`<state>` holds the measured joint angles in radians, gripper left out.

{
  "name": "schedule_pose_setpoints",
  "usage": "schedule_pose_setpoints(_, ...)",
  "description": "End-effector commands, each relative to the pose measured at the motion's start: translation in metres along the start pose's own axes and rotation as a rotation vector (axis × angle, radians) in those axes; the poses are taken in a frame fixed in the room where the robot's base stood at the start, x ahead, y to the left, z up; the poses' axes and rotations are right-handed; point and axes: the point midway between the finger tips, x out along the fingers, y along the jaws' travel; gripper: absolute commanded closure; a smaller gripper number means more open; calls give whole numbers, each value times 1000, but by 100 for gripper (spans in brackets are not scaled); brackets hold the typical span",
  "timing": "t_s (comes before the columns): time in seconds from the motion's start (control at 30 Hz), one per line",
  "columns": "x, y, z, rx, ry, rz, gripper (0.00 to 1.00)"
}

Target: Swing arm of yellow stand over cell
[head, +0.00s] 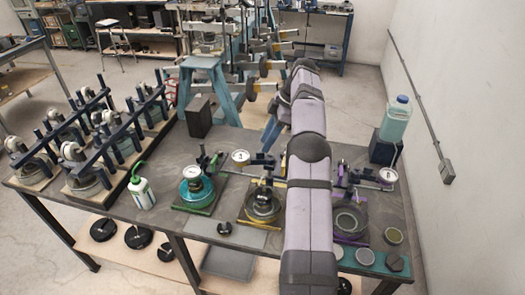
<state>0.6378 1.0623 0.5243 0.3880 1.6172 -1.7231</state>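The yellow stand (244,222) is a yellow-edged board on the bench, left of my arm. Its round cell (262,210) sits on the board, with a dark fitting on top. A dial gauge (240,157) shows behind and left of the cell, apparently on the yellow stand's arm (262,160), which points left and is not over the cell. My arm's links partly cover the stand's right side. I cannot make out my gripper; it is out of sight or hidden behind my links.
A green stand (184,207) with its dial above a teal cell stands left. A purple stand (345,238) with its dial off to the right stands right. Blue frames fill the left.

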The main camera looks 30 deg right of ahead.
Motion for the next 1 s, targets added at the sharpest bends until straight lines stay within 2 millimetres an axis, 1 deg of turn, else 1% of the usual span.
schedule_pose_setpoints(0.1, 12, -1, -1, -1, 0, -2, 70)
schedule_pose_setpoints(0.4, 36, 0, -1, -1, 0, -1, 70)
schedule_pose_setpoints(0.53, 40, 0, -1, -1, 0, 0, 70)
schedule_pose_setpoints(0.8, 41, 0, -1, -1, -1, 1, 70)
schedule_pose_setpoints(0.83, 41, 0, -1, -1, -1, 1, 75)
schedule_pose_setpoints(0.87, 41, 0, -1, -1, -1, 1, 82)
schedule_pose_setpoints(0.9, 41, 0, -1, -1, -1, 1, 92)
schedule_pose_setpoints(0.93, 41, 0, -1, -1, -1, 1, 99)
schedule_pose_setpoints(1.0, 41, 0, -1, -1, -1, 0, 100)
